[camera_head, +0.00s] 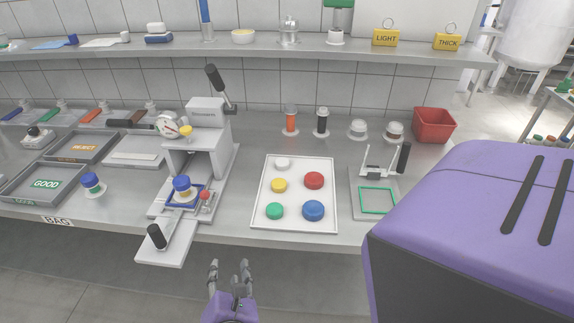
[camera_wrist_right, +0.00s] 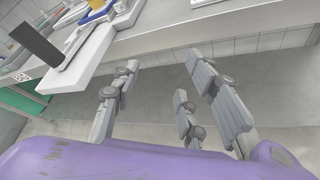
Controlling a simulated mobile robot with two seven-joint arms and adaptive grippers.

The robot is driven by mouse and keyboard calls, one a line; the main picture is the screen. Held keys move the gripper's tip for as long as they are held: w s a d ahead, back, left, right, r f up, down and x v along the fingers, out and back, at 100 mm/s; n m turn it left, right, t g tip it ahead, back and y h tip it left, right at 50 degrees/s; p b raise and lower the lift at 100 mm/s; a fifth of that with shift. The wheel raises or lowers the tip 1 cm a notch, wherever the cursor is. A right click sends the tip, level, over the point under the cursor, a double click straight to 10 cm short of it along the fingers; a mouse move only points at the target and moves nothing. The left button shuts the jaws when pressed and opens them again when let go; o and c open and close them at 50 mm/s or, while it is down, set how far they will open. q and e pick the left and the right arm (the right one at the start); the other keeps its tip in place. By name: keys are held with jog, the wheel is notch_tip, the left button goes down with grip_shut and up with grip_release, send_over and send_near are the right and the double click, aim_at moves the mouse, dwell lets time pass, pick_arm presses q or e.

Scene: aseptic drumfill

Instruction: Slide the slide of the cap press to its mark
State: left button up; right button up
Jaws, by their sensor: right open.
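The cap press (camera_head: 207,112) stands left of centre on the table. It is a light grey block with a black-tipped lever and a dial on its left. Its pale slide (camera_head: 165,254) juts out past the table's front edge and has an upright black handle (camera_head: 157,236), also in the right wrist view (camera_wrist_right: 38,45). A jar with a blue cap (camera_head: 182,184) sits in a blue frame on the slide. I cannot make out the mark. My right gripper (camera_head: 229,268) is open and empty, in front of the table edge, right of the handle and apart from it. My left gripper is not in view.
A white tray (camera_head: 245,224) with several coloured caps lies right of the press. Beyond it are a green-framed stand (camera_head: 390,210) and a red bin (camera_head: 434,125). The GOOD tray (camera_head: 18,198) and another blue-capped jar (camera_head: 92,185) are left. Floor space before the table is clear.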

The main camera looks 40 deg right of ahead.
jog(key=s+d+f+m+g, duration=0.2)
jog(key=s+d+f+m, duration=0.1)
jog(key=s+m, duration=0.2)
jog(key=s+d+f+m+g, duration=0.3)
jog(key=s+d+f+m, duration=0.1)
jog(key=s, duration=0.3)
jog(key=shift+s+d+m+g+y, duration=0.2)
jog(key=shift+d+m+g+y, duration=0.15)
jog(key=shift+m, duration=0.25)
jog(key=shift+w, duration=0.1)
